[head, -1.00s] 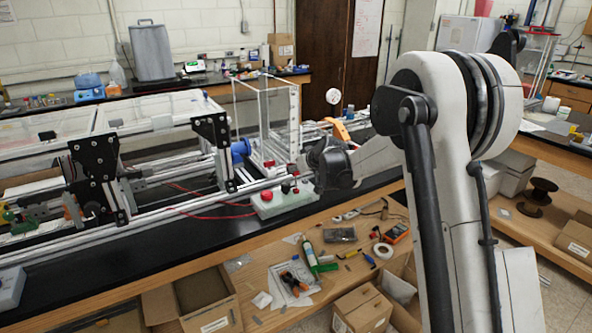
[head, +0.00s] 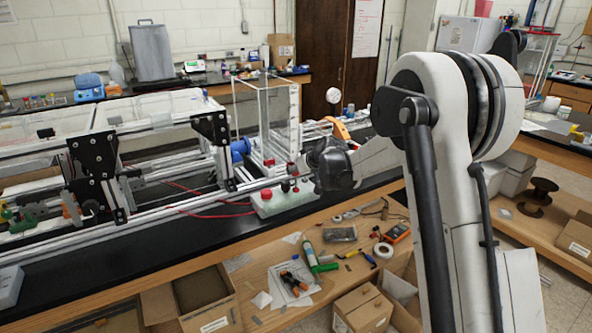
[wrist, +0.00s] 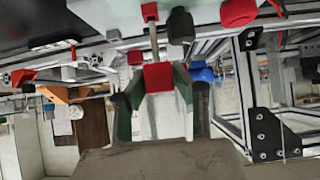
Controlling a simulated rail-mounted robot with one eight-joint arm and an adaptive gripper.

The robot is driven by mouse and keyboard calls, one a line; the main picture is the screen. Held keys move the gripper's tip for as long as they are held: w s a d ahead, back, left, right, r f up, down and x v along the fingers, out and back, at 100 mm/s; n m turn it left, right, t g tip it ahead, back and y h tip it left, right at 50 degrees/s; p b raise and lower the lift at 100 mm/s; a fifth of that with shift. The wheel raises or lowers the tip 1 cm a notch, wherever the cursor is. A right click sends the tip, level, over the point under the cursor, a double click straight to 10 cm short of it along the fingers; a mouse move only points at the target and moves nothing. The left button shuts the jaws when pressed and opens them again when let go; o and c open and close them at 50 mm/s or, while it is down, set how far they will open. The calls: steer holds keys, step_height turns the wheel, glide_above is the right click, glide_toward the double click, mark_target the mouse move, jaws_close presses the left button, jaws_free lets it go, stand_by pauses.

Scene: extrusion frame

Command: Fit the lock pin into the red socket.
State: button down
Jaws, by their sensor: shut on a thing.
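In the wrist view my gripper (wrist: 162,95) is shut on the red block-shaped grip of the lock pin (wrist: 167,77). The pin's thin metal shaft runs up the picture from the grip. Its far end meets a small red square piece (wrist: 149,12), which may be the red socket. I cannot tell whether the shaft is in it, touching it or only in front of it. In the head view my gripper (head: 303,178) is at the right end of the rail frame, close to a small red part (head: 291,168). The fingers and pin are too small there to make out.
A dark rounded knob (wrist: 180,25) and a larger red piece (wrist: 237,12) lie close to the shaft. Aluminium rails and a black bracket (wrist: 270,133) fill the right of the wrist view. In the head view a pale green-and-white box (head: 285,201) sits below my gripper.

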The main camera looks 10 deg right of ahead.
steer(key=shift+f+b, duration=0.6)
steer(key=shift+f, duration=0.25)
steer(key=c, duration=1.3)
jaws_free()
steer(key=v, duration=1.2)
